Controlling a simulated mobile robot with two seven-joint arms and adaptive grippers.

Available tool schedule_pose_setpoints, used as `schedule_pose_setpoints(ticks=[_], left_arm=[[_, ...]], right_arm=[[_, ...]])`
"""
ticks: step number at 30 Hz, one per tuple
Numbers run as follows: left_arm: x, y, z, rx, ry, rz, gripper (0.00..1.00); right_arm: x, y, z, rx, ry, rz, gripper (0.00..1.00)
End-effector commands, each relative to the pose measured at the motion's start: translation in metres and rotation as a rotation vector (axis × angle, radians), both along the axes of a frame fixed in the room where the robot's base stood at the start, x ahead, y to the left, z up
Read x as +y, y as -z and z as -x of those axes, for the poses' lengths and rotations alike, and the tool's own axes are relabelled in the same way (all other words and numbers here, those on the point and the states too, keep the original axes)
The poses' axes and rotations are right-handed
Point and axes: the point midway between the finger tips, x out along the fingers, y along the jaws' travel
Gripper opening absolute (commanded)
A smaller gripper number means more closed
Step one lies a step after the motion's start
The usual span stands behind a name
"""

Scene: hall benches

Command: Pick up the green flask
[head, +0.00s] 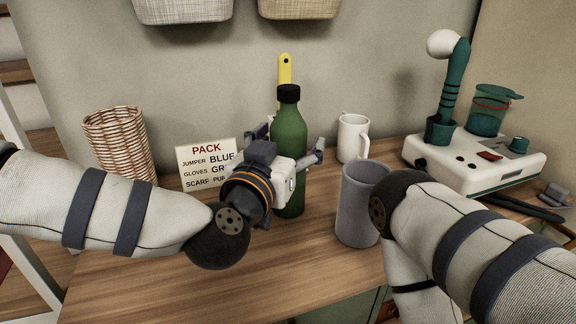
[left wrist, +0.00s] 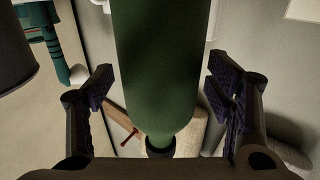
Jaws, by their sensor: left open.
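The green flask (head: 288,128), with a black cap, stands upright on the wooden bench in the head view. My left gripper (head: 289,143) is at the flask's near side, with one finger to each side of it. In the left wrist view the flask (left wrist: 160,60) fills the middle, its dark cap towards the bottom edge. There my left gripper (left wrist: 160,88) is open, with visible gaps between both finger pads and the flask. The gripper hides part of the flask's lower body in the head view. My right arm shows at the right, but its gripper is out of view.
A grey cup (head: 360,212) stands right of the flask, close to my right arm. A white mug (head: 352,138) and a yellow handled thing (head: 285,68) are behind. A packing sign (head: 205,163) and wicker basket (head: 119,143) are left; a white device (head: 480,160) is right. The front bench is clear.

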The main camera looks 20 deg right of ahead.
Motion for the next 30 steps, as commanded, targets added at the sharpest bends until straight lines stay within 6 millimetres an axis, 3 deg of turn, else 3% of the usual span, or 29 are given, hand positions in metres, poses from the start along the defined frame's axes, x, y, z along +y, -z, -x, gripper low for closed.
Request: schedule_pose_setpoints(ticks=[1, 9, 11, 17, 25, 30], left_arm=[[0.0, -0.001, 0.0, -0.001, 0.0, 0.0, 0.71], [0.001, -0.001, 0.0, -0.001, -0.001, 0.0, 0.1], [0.001, -0.002, 0.0, -0.004, -0.001, 0.002, 0.0], [0.001, -0.006, 0.0, -0.005, -0.002, 0.001, 0.0], [0.001, -0.074, 0.001, -0.02, -0.002, 0.001, 0.0], [0.001, -0.1, 0.001, -0.013, -0.002, 0.001, 0.0]], right_arm=[[0.0, 0.0, 0.0, -0.001, 0.0, 0.0, 0.89], [0.0, 0.0, 0.0, -0.001, 0.0, 0.0, 0.89], [0.0, 0.0, 0.0, -0.001, 0.0, 0.0, 0.89], [0.0, -0.001, -0.001, -0.004, 0.0, 0.0, 0.89], [0.0, -0.014, -0.015, -0.053, -0.001, 0.0, 0.89], [0.0, -0.018, -0.019, -0.069, 0.0, 0.0, 0.89]])
